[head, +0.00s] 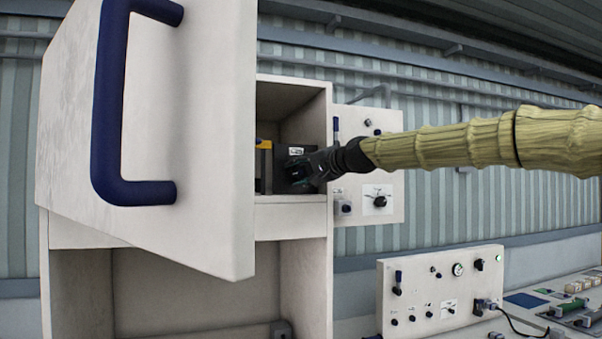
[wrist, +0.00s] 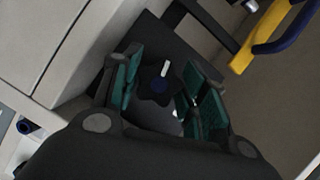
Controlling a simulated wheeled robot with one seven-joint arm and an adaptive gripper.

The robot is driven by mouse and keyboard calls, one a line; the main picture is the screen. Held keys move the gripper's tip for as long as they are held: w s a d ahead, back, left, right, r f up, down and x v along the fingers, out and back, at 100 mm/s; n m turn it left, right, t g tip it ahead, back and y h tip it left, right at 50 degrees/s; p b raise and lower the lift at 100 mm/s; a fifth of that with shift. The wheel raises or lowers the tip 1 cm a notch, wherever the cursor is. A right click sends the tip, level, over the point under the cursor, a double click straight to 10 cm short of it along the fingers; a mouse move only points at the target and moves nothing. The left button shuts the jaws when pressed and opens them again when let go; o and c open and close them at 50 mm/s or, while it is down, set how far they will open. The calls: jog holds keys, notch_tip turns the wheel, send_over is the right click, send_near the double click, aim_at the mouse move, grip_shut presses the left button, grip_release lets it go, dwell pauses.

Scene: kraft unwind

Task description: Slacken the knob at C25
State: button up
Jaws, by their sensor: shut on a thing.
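In the head view my gripper (head: 298,172) reaches into the cabinet from the right and hides the knob. A small white label (head: 296,151) shows on the dark plate (head: 283,158), too small to read.
The cabinet door (head: 200,120) with its blue handle (head: 107,100) stands open at the left. A yellow bar (wrist: 262,35) with a dark blue handle (wrist: 287,35) is close to the gripper. The cabinet side wall (head: 318,125) is near my wrist. Other panels (head: 440,275) stand at the right.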

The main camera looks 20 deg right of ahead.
dwell(0.3)
jog(key=o, duration=0.8)
jog(key=shift+o, duration=1.3)
jog(key=shift+w+f, duration=0.1)
jog(key=shift+w, duration=0.1)
jog(key=shift+s, duration=0.2)
jog(key=v, duration=0.7)
jog(key=shift+s+d, duration=0.15)
jog(key=shift+d, duration=0.05)
